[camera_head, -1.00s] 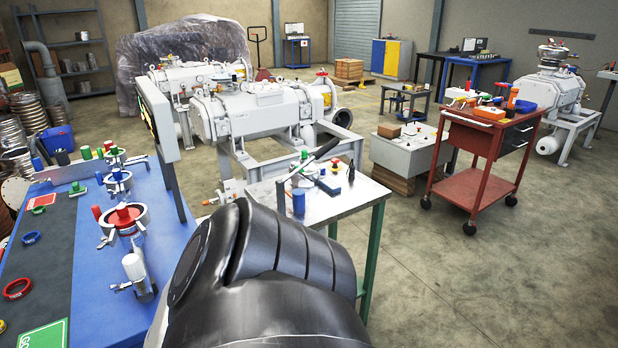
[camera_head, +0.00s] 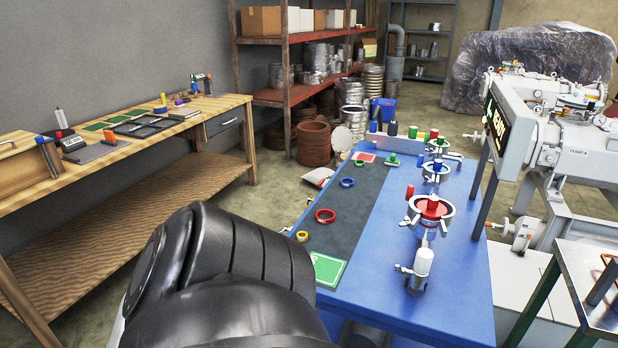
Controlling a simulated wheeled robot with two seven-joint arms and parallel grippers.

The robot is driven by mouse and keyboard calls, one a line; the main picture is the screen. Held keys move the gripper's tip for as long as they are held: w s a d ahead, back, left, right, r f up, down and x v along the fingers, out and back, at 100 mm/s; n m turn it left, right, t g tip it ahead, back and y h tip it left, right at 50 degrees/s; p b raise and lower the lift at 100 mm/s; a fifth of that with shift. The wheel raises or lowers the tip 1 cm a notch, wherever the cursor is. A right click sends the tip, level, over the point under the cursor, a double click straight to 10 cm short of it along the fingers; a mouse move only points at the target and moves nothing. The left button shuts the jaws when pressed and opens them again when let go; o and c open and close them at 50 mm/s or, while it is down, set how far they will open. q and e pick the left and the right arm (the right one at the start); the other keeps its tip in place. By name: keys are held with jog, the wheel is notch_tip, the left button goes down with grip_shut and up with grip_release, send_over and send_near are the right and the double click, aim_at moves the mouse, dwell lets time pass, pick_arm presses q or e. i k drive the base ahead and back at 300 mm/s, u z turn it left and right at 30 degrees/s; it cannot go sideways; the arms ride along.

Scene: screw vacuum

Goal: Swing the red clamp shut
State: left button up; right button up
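The red clamp is a silver ring around a red-topped fitting (camera_head: 431,207) on the blue workbench (camera_head: 465,270). A red upright grip (camera_head: 409,191) stands at the ring's left side. I cannot tell at this size whether the ring is closed. Just in front of it stands a fitting with a white cylinder (camera_head: 424,262) and a side lever. Behind it are a blue-topped clamp fitting (camera_head: 435,170) and a green-topped one (camera_head: 437,143). Neither gripper is in view. A black link of my arm fills the bottom left, well apart from the clamp.
A dark mat (camera_head: 345,222) on the bench holds a red ring (camera_head: 325,216), other rings and a green card (camera_head: 327,270). A display panel (camera_head: 507,125) rises on a post at the bench's right. A wooden bench (camera_head: 180,125) stands left, with floor between.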

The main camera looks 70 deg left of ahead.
aim_at(415, 214)
jog(key=u, duration=2.5)
